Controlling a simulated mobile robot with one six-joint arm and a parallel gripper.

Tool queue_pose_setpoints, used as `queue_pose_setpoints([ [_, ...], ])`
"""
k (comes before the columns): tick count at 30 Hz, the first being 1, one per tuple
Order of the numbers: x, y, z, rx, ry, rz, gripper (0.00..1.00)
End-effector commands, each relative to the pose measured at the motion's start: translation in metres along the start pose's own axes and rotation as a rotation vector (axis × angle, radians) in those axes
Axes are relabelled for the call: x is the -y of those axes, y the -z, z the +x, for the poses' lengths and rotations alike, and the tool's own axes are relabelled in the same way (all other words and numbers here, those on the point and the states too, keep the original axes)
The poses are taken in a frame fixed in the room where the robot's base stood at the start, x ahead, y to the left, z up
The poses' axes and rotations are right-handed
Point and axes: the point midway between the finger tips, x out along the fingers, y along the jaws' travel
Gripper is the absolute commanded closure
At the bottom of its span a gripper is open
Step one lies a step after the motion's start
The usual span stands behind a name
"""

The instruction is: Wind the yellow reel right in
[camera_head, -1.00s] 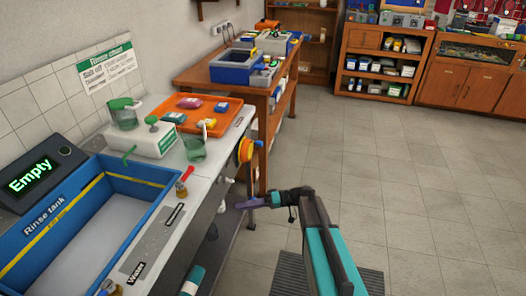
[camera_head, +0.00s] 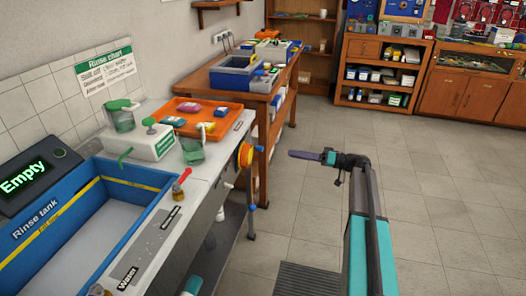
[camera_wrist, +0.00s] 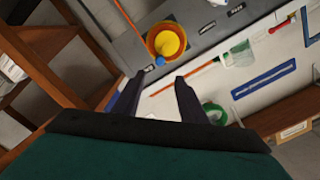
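The yellow reel (camera_head: 246,155) is mounted on the front side of the bench, near its far end. In the wrist view the reel (camera_wrist: 168,42) shows a yellow hub inside an orange ring, with a blue knob (camera_wrist: 160,61) at its lower edge. My gripper (camera_head: 291,154) is out over the floor to the right of the reel, apart from it. In the wrist view its two fingers (camera_wrist: 157,82) stand apart with nothing between them, and the reel lies beyond their tips.
The bench holds a blue rinse tank (camera_head: 150,180), an orange tray (camera_head: 224,123), and a red-handled tap (camera_head: 184,176). A wooden table (camera_head: 262,98) with bins stands beyond the reel. The tiled floor to the right is open.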

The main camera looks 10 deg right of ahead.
Motion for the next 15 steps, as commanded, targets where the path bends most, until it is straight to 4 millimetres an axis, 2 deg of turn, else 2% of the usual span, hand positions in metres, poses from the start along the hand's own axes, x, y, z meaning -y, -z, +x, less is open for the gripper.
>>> queue_pose_setpoints([
  [8,0.0,-0.001,0.004,0.001,0.001,0.001,0.62],
  [15,0.0,-0.001,0.023,0.002,0.001,0.001,0.62],
])
